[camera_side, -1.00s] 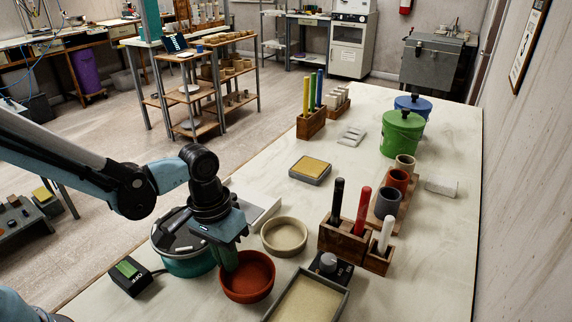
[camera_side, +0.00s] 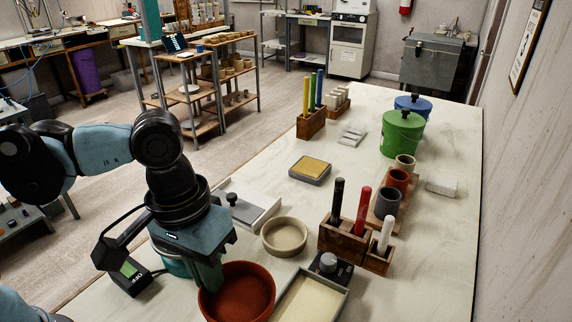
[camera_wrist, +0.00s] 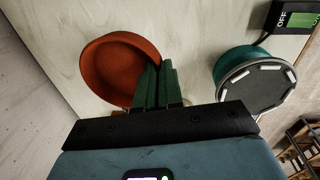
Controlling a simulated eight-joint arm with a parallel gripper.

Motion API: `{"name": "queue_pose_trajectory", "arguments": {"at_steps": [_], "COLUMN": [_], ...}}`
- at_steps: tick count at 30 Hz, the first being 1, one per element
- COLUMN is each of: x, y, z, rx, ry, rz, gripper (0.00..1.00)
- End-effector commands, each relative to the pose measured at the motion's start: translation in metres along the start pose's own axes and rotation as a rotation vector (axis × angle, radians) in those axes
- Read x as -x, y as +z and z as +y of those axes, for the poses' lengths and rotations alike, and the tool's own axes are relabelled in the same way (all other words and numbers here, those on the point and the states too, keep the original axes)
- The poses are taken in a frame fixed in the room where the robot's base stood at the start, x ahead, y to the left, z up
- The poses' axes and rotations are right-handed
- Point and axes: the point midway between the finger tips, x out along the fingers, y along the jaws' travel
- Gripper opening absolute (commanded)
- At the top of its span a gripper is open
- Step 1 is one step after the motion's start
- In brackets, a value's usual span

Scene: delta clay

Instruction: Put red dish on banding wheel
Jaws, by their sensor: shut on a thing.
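The red dish (camera_side: 240,290) is a round, shallow terracotta-red bowl, empty inside. My gripper (camera_side: 208,282) is shut on its left rim in the side view and appears to hold it raised above the table. In the wrist view the dish (camera_wrist: 112,68) sits left of the green fingers of my gripper (camera_wrist: 158,72), which pinch its wall. A teal round drum with a dark grey top and white bars (camera_wrist: 255,88), apparently the banding wheel, stands right of the fingers, apart from the dish. In the side view the drum (camera_side: 178,266) is mostly hidden behind my gripper.
A cream bowl (camera_side: 284,237), a grey board with a black knob (camera_side: 250,214) and a beige-filled tray (camera_side: 307,300) lie close by. A wooden tool holder (camera_side: 343,240) stands at right. A box marked OFF (camera_side: 130,275) is left of the drum. The table's middle beyond the bowl is fairly clear.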

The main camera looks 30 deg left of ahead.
Motion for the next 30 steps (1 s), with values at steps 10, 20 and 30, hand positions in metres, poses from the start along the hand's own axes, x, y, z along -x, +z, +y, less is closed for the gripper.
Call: {"name": "queue_pose_trajectory", "arguments": {"at_steps": [10,20,30], "x": [0.061,0.074,0.042], "y": [-0.013,-0.018,-0.052], "z": [-0.062,-0.093,-0.149], "rx": [0.47,0.636,0.636], "ry": [0.003,0.005,0.004], "rz": [0.057,0.077,0.076], "gripper": [0.0,0.0,0.0]}}
